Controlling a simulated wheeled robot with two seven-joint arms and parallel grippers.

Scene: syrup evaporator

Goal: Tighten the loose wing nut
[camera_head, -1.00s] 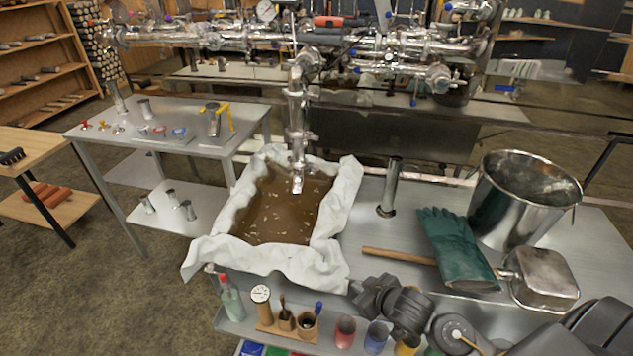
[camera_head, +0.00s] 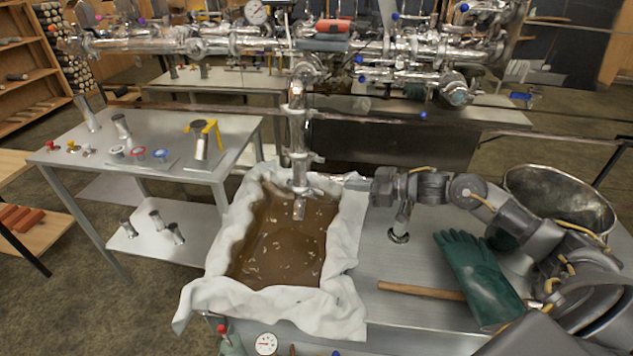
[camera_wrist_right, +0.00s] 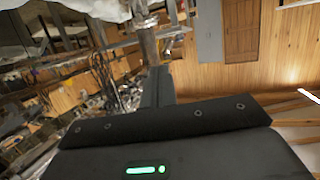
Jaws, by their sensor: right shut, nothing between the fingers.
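A vertical steel pipe (camera_head: 297,130) hangs from the overhead pipework, its lower end over a cloth-lined pan (camera_head: 345,250) of brown liquid. Clamps (camera_head: 302,158) sit on this pipe with small parts sticking out. I cannot make out which one carries the loose wing nut. My right gripper (camera_head: 352,184) reaches in from the right, shut and empty, its tip just right of the pipe's lower part. In the right wrist view the shut fingers (camera_wrist_right: 160,84) point at a shiny pipe (camera_wrist_right: 148,46). Whether they touch it is unclear. My left gripper is out of view.
A short upright pipe (camera_head: 401,222) stands under my right arm. A green glove (camera_head: 482,280), a wooden handle (camera_head: 420,291) and a large steel pot (camera_head: 560,195) are on the right. A side table (camera_head: 100,150) holds small fittings. Pipework (camera_head: 400,45) spans above.

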